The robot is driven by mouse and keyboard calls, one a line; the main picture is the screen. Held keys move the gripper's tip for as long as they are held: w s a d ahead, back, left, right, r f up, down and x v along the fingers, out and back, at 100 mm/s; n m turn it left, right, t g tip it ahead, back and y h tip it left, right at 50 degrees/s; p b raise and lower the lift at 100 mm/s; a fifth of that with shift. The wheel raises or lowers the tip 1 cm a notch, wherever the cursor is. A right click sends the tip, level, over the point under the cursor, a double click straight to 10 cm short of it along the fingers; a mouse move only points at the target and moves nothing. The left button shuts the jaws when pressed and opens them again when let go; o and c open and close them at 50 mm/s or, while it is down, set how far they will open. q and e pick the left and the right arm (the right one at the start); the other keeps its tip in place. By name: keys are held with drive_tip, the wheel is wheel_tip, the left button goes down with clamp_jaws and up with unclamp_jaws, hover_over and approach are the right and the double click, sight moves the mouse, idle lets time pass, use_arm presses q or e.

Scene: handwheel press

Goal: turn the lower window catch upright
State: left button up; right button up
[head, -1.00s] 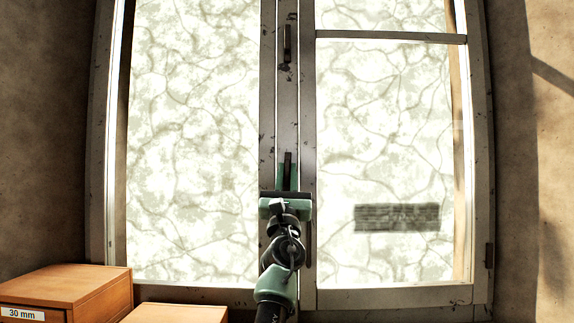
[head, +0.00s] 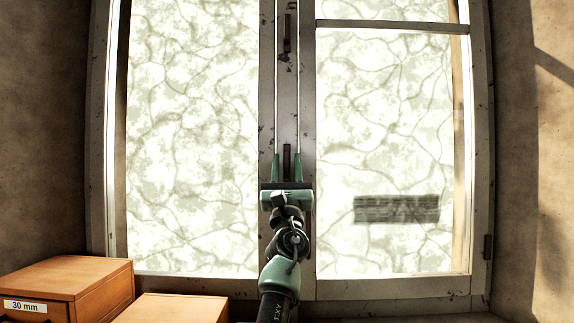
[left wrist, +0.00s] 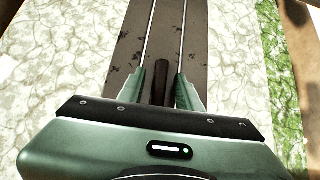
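The lower window catch (head: 287,161) is a dark, narrow bar on the grey middle post of the window. It stands upright in the head view. It also shows in the left wrist view (left wrist: 160,82), between the fingers. My left gripper (head: 287,168) has its green fingers apart, one on each side of the catch, with narrow gaps beside it. It holds nothing. The gripper body hides what lies below the catch. A second dark catch (head: 287,33) sits upright higher on the post. My right gripper is not in view.
Patterned bright panes lie left (head: 195,130) and right (head: 385,120) of the post. Two thin pale vertical lines run up from near the fingertips. Wooden boxes stand at lower left, one labelled 30 mm (head: 75,283). The space around the gripper is clear.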

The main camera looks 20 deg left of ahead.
sight(288, 168)
use_arm(q)
drive_tip(key=shift+f, duration=0.15)
drive_tip(key=shift+s+d+f, duration=0.1)
drive_tip(key=shift+s+f, duration=0.1)
drive_tip(key=shift+f, duration=0.1)
drive_tip(key=b+v, duration=0.2)
drive_tip(key=v, duration=0.4)
drive_tip(key=shift+d, duration=0.1)
drive_tip(key=shift+s+f, duration=0.25)
drive_tip(key=shift+s, duration=0.15)
drive_tip(key=shift+r, duration=0.1)
